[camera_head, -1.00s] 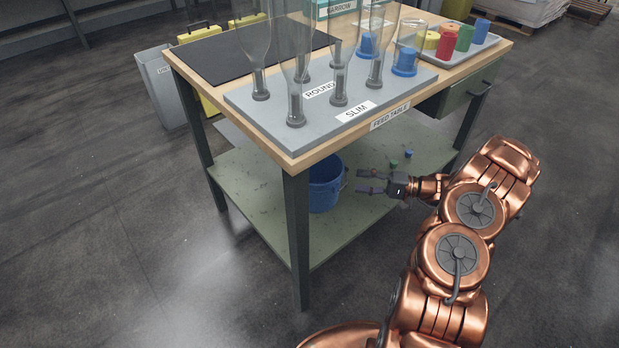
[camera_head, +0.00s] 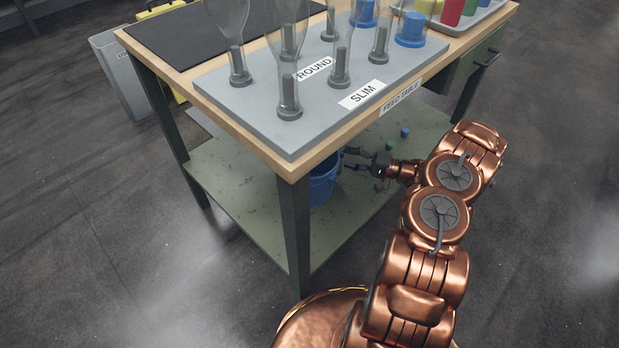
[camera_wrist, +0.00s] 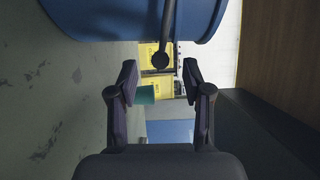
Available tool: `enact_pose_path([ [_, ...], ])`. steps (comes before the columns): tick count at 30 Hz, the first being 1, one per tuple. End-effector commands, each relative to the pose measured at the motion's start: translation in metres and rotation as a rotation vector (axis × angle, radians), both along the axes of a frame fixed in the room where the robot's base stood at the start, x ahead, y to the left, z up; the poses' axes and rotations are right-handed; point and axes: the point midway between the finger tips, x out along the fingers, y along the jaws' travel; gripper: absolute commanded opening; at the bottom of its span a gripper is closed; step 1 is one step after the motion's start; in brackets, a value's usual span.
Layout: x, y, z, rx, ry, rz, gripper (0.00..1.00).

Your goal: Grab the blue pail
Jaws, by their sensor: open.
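The blue pail (camera_head: 322,182) stands on the table's lower shelf, partly hidden behind the front table leg and under the tabletop. My gripper (camera_head: 348,159) is open beside the pail's right side, below the tabletop. In the wrist view the pail (camera_wrist: 110,20) fills the top of the picture, and its dark handle (camera_wrist: 168,25) ends in a round knob near the gap between my open fingers (camera_wrist: 159,76). Nothing shows held between the fingers. I cannot tell whether a fingertip touches the pail.
The feed table (camera_head: 262,152) carries a grey spindle board (camera_head: 215,90) with clear bottles above my gripper. Its front leg (camera_head: 295,235) stands left of my arm. The floor at right is clear.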

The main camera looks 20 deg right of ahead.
Motion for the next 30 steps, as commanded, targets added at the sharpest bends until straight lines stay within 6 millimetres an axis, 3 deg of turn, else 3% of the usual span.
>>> enact_pose_path([
  [7,0.019,0.018,0.0,-0.002,-0.004,0.0,0.5],
  [16,0.021,0.021,0.001,-0.002,-0.002,-0.001,0.5],
  [30,0.021,0.021,0.001,-0.001,-0.001,-0.002,0.02],
])
